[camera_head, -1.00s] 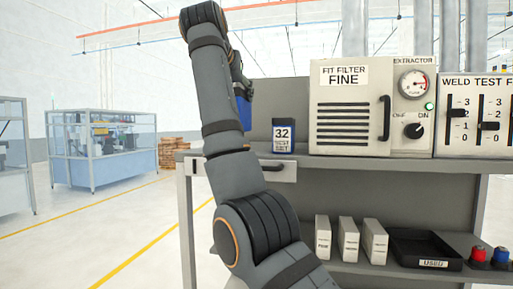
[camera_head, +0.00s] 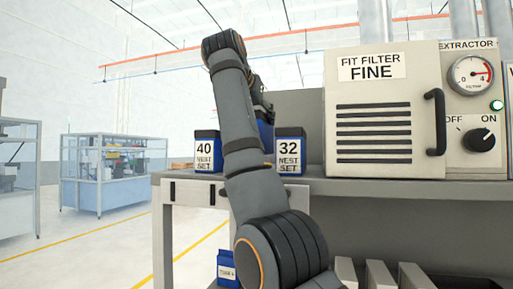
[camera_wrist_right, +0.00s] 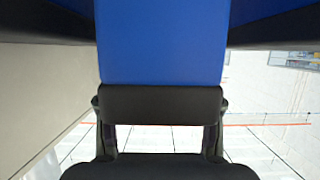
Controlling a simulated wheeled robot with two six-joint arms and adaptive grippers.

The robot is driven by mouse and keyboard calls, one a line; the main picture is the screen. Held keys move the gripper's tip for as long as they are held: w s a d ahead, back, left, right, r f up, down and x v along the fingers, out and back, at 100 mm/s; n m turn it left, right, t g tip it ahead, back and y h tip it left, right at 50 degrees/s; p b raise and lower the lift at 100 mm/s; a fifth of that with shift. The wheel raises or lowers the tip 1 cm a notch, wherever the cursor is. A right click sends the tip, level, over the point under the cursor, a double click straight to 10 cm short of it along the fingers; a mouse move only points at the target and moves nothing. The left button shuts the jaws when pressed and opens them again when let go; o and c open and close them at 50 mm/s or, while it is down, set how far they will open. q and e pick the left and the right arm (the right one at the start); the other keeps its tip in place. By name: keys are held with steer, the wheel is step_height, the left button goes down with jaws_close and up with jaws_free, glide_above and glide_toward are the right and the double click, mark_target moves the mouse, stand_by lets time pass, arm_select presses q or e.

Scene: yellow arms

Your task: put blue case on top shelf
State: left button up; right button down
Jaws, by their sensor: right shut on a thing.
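A blue case (camera_head: 265,131) shows partly behind my right arm at the top shelf (camera_head: 400,188), between two other blue cases. My right gripper (camera_head: 262,98) is shut on it, mostly hidden by the arm. In the right wrist view the held blue case (camera_wrist_right: 162,42) fills the upper middle. I cannot tell whether its base touches the shelf. The case marked 40 (camera_head: 207,152) stands left of the arm, and the case marked 32 (camera_head: 290,152) stands right of it, both upright. My left gripper is not in view.
A large beige extractor box (camera_head: 372,120) stands on the top shelf just right of the case marked 32. Another small blue box (camera_head: 228,268) and several pale boxes (camera_head: 380,275) are lower down. A blue glass-sided machine (camera_head: 110,172) stands far left.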

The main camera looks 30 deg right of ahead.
steer(key=shift+w+d+f+b, duration=0.3)
steer(key=shift+w+d+f, duration=0.45)
steer(key=shift+d+f, duration=0.3)
steer(key=shift+s+a+f+b, duration=0.1)
steer(key=shift+s+f+b, duration=0.1)
steer(key=shift+f, duration=0.3)
steer(key=shift+s+a+f+b, duration=0.1)
steer(key=shift+s+f+b, duration=0.1)
steer(key=shift+f, duration=0.25)
steer(key=shift+s+a, duration=0.2)
steer(key=shift+a, duration=0.4)
steer(key=shift+w+d+f, duration=0.1)
steer(key=shift+d, duration=0.05)
steer(key=c, duration=0.9)
jaws_free()
steer(key=shift+d+f, duration=0.15)
steer(key=shift+o, duration=0.8)
steer(key=shift+d, duration=0.1)
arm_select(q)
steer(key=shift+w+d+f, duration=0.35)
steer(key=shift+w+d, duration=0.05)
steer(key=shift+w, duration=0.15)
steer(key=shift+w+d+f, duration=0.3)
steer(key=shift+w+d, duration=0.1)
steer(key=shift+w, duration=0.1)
